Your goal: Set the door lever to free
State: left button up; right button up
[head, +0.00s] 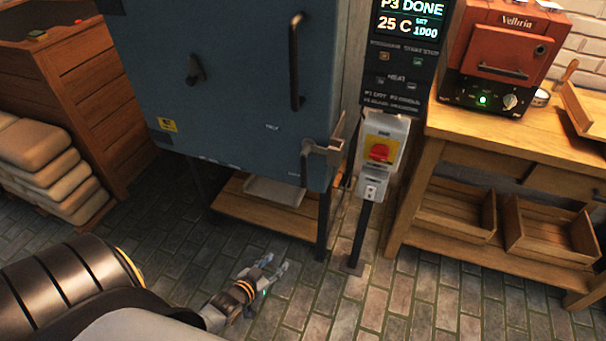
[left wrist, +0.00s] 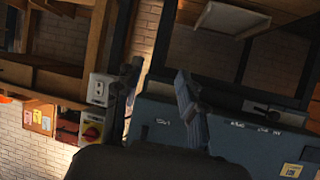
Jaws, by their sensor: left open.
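The blue kiln door (head: 225,100) fills the upper middle of the head view. A dark door lever (head: 304,165) hangs straight down near its lower right corner, beside a metal catch (head: 328,148). My left gripper (head: 276,265) is open and empty, low in front of the kiln and well apart from the lever. In the left wrist view its fingers (left wrist: 158,77) are spread, with the kiln (left wrist: 235,135) behind them. I cannot make out the lever there; a finger may hide it. My right gripper is not in view.
A long vertical handle (head: 295,62) and a small black knob (head: 194,69) are on the kiln door. A control post with a red switch (head: 380,151) stands close right of the lever. A wooden bench (head: 440,125) is further right. Tiled floor (head: 200,240) lies open in front.

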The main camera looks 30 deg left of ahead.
aim_at(302, 176)
pick_arm(q)
jog(key=w+a+r+t, duration=0.1)
jog(key=w+r+t, duration=0.2)
jog(key=r, duration=0.7)
jog(key=w+a+r+t, duration=0.1)
jog(key=w+r+t, duration=0.2)
jog(key=r, duration=0.6)
jog(key=w, duration=0.8)
jog(key=w+a, duration=0.1)
jog(key=w, duration=0.4)
jog(key=shift+r, duration=0.2)
jog(key=shift+w, duration=0.55)
grip_shut()
